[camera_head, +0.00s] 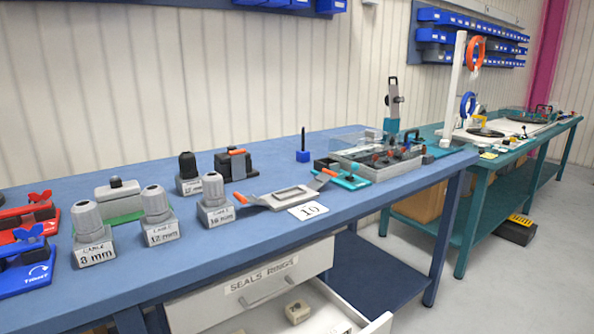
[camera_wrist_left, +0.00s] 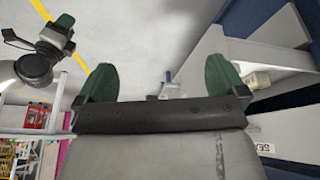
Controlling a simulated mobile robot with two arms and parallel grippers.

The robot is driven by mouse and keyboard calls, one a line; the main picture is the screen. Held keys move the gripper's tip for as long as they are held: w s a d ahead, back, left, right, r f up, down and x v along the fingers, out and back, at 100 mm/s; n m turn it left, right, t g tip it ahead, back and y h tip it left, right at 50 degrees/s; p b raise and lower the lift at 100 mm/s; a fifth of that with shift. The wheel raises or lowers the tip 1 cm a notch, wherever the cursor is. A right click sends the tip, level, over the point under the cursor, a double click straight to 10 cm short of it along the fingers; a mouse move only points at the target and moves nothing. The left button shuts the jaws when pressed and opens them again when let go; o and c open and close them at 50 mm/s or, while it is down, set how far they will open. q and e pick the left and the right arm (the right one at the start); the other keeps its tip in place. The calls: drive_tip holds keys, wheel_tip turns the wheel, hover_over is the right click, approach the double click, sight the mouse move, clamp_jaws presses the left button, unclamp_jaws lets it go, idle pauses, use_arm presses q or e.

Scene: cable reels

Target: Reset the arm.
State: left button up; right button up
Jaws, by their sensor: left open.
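My left gripper (camera_wrist_left: 158,82) shows in the left wrist view with its two green fingers wide apart and nothing between them. It is beside the open white drawer, whose front (camera_wrist_left: 270,148) is at the right of that view. The head view shows neither gripper. At the upper left of the wrist view is a dark part with green pads on a pale arm (camera_wrist_left: 50,45); it looks like my right gripper, but its jaws are unclear. The drawer labelled SEALS RINGS (camera_head: 262,285) stands open under the blue workbench in the head view, with a small pale block (camera_head: 297,312) inside.
The blue workbench (camera_head: 330,215) carries grey cable parts (camera_head: 92,238), an orange-handled tool (camera_head: 280,196), a card marked 10 (camera_head: 308,211) and a clear-lidded case (camera_head: 365,150). A green bench (camera_head: 480,195) stands at the right. Floor (camera_head: 520,290) is clear at the lower right.

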use_arm(q)
drive_tip(key=s+a+n+y, duration=0.3)
drive_tip(key=s+a+n, duration=0.35)
drive_tip(key=a, duration=0.25)
wheel_tip(320, 180, down, 25)
drive_tip(key=g, duration=0.1)
drive_tip(key=s+a+m+g+p, duration=0.1)
drive_tip(key=s+a+p, duration=0.1)
drive_tip(key=s+p, duration=1.4)
drive_tip(key=shift+s+a+f, duration=0.4)
drive_tip(key=shift+s+f, duration=0.05)
drive_tip(key=shift+s, duration=0.1)
use_arm(e)
drive_tip(key=s+d+f+g, duration=0.1)
drive_tip(key=s+d, duration=0.2)
drive_tip(key=s, duration=1.3)
drive_tip(key=shift+s, duration=0.35)
